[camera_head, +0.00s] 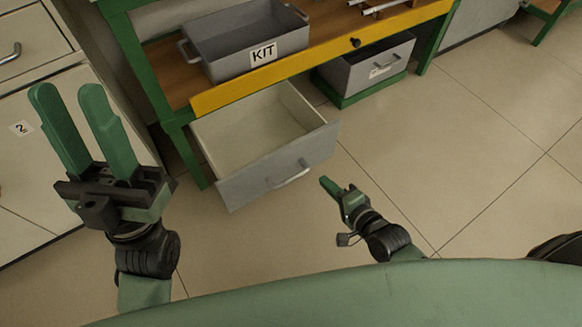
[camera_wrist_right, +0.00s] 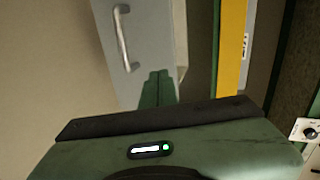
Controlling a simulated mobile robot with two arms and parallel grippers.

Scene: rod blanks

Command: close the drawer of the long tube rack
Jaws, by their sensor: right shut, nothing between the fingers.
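The drawer (camera_head: 315,151) under the yellow-edged bench is pulled out, with a grey front, pale inside and a metal handle (camera_head: 290,175). It looks empty. The grey front (camera_wrist_right: 150,50) and handle (camera_wrist_right: 122,38) also show in the right wrist view. My right gripper (camera_head: 326,183) is shut and empty, just right of and in front of the drawer front. Its green fingers (camera_wrist_right: 158,82) overlap the front in the wrist view; I cannot tell whether they touch it. My left gripper (camera_head: 66,92) is open and empty, left of the drawer.
A grey KIT bin (camera_head: 240,40) stands on the wooden shelf of the bench, whose yellow edge (camera_head: 300,65) has a dark knob. White cabinets (camera_head: 30,150) stand left. Tiled floor (camera_head: 470,140) is clear at right.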

